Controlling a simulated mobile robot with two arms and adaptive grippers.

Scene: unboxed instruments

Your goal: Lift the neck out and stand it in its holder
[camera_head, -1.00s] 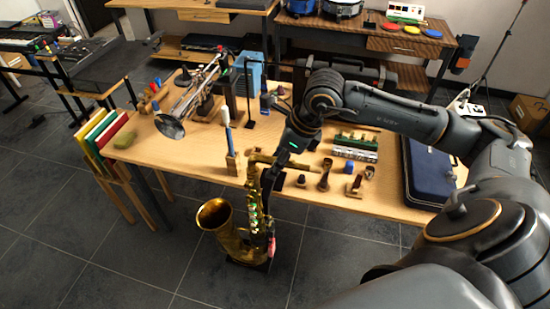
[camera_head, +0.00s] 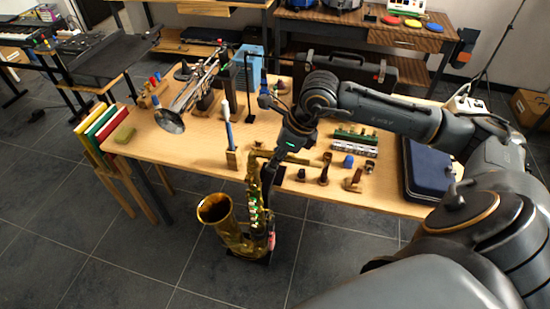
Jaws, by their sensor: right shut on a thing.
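A brass saxophone (camera_head: 234,232) stands upright on a dark stand on the floor at the table's front edge, its bell to the left. My right gripper (camera_head: 268,184) reaches down beside the top of its body. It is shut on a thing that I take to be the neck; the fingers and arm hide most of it. A thin golden-brown piece shows just behind the gripper, and I cannot tell whether it is part of the neck. Which thing is the neck's holder is not clear. My left gripper is not in view.
On the wooden table (camera_head: 190,150) are a trumpet (camera_head: 169,121), a block holding a blue-handled brush (camera_head: 232,158), several small wooden stands (camera_head: 325,170), a blue cap (camera_head: 348,160) and a blue case (camera_head: 428,170). Coloured folders (camera_head: 100,124) stand at the left end.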

